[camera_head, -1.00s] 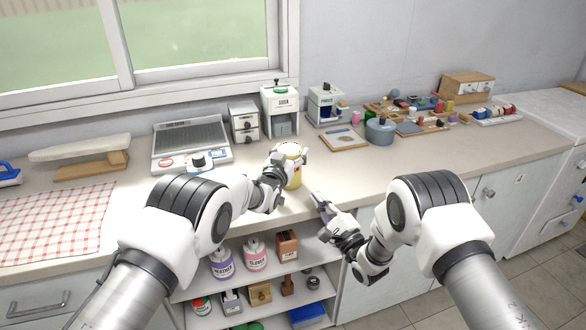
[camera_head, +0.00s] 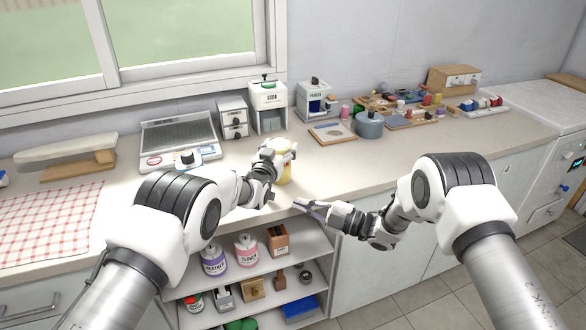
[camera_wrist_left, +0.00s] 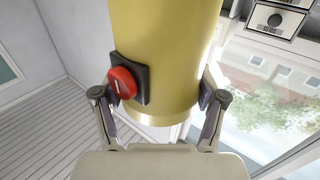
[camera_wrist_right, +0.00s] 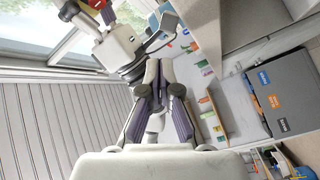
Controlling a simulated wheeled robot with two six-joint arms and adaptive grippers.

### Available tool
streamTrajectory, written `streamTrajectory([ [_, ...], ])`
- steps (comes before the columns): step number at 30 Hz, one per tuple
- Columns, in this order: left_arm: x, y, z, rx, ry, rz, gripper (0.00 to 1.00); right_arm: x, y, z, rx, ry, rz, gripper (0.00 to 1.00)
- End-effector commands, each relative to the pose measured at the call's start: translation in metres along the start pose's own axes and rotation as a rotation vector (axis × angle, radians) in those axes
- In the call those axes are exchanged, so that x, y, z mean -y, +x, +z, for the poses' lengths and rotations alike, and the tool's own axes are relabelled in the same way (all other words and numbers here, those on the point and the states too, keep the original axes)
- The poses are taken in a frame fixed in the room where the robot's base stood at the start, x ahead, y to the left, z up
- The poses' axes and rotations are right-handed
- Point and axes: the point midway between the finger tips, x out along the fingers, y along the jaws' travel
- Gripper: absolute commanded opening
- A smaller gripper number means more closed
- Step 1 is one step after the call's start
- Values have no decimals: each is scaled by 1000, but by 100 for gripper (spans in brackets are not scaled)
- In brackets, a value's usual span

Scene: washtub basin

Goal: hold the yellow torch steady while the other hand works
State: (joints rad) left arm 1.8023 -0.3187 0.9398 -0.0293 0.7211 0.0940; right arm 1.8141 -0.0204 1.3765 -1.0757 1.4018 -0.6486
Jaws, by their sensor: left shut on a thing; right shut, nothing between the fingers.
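The yellow torch (camera_head: 285,172) is upright at the counter's front edge. My left gripper (camera_head: 280,150) is shut around it. In the left wrist view the torch (camera_wrist_left: 165,55) fills the middle between the two fingers (camera_wrist_left: 160,100). A red button (camera_wrist_left: 122,83) on a black plate faces out from its side. My right gripper (camera_head: 299,205) is shut and empty, its tips pointing left, below and apart from the torch. In the right wrist view its fingers (camera_wrist_right: 157,70) meet, with my left gripper beyond. The left fingers and hand hide part of the torch in the head view.
A checked cloth (camera_head: 50,225) lies left. Below the counter, open shelves (camera_head: 262,270) hold tins.

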Motion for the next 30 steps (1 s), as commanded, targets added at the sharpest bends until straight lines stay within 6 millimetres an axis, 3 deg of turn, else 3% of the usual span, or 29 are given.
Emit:
streamTrajectory([
  [3, 0, 0, 0, 0, 0, 0, 24, -15, -19, 7, -35, -369, -59, 0],
  [5, 0, 0, 0, 0, 0, 0, 24, -34, -40, 14, -53, -513, -86, 0],
  [7, 0, 0, 0, 0, 0, 0, 24, -52, -54, 21, -42, -530, -75, 0],
  [11, 0, 0, 0, 0, 0, 0, 24, -67, -62, 24, -23, -537, -54, 0],
  [22, 0, 0, 0, 0, 0, 0, 24, -66, -55, 23, -26, -536, -55, 0],
  [26, 0, 0, 0, -1, 0, 0, 24, -65, -38, 22, -26, -536, -56, 0],
  [30, 0, 0, 0, -1, 0, 0, 24, -63, -8, 22, -28, -537, -55, 0],
])
